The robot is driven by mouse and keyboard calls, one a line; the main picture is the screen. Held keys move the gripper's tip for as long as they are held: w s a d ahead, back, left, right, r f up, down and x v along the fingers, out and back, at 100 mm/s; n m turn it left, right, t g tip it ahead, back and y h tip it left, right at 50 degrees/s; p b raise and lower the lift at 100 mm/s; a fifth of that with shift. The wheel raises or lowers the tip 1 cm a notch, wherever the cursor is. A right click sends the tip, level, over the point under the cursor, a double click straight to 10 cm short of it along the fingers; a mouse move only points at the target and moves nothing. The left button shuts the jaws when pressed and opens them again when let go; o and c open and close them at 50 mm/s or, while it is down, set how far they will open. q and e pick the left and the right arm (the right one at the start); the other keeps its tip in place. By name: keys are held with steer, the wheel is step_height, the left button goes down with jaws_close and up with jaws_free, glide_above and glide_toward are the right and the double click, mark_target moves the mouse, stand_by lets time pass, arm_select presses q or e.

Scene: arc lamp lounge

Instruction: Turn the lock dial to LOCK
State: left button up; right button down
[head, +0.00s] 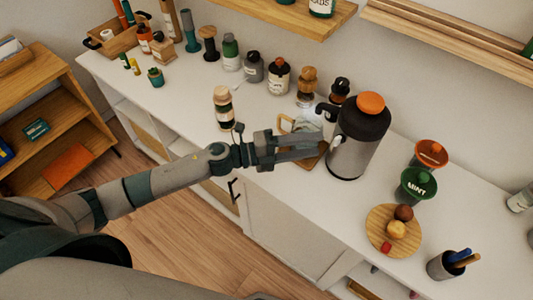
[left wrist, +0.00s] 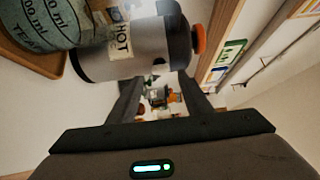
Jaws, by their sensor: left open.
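A grey jug (head: 357,140) with a black collar and handle stands upright on the white counter. It has a round orange dial (head: 371,104) on top; no LOCK marking is legible. In the left wrist view the jug (left wrist: 135,50) lies across the upper part, with a HOT label, and its orange dial (left wrist: 199,39) points right. My left gripper (head: 322,146) is open beside the jug's body, lower than the dial. In the left wrist view the open fingers (left wrist: 160,88) have no thing clearly held between them. My right gripper is not in view.
A glass pitcher (left wrist: 45,25) on a wooden tray (left wrist: 40,62) stands close beside the jug. Orange (head: 431,153) and green MINT (head: 418,185) cups and a round wooden board (head: 379,238) are to the right. Several jars stand behind. Shelves (head: 450,45) hang above.

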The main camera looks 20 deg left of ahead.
arm_select(q)
steer(key=b+v, duration=0.4)
steer(key=v, duration=0.7)
steer(key=shift+s+a, duration=0.15)
steer(key=shift+a, duration=0.1)
steer(key=shift+r, duration=0.1)
